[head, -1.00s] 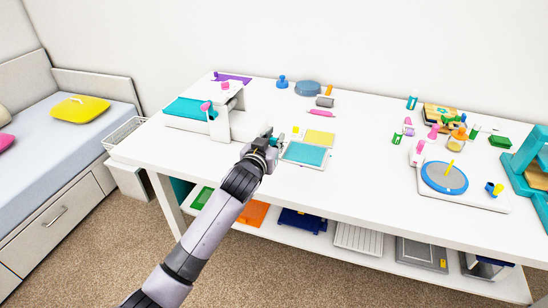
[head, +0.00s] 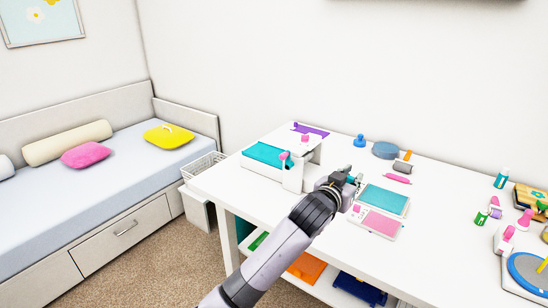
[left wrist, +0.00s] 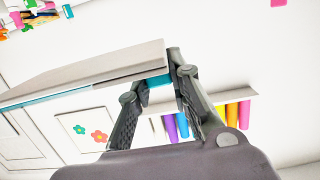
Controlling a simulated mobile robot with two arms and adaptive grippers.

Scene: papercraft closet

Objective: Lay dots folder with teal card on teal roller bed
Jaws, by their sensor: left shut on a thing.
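My left gripper (head: 355,181) is shut on the dots folder, at the folder's left edge. The folder's teal card (head: 384,200) faces up in the head view, and the folder seems raised a little above the white table. In the left wrist view the folder (left wrist: 95,72) is a thin pale board with a teal strip, reaching left from the gripper fingers (left wrist: 158,78). Its dots are not visible. My right gripper is out of view.
A pink panel in a white frame (head: 379,223) lies just in front of the folder. A pink pen (head: 397,179), a grey roller (head: 402,168) and a blue-grey disc (head: 385,150) lie behind it.

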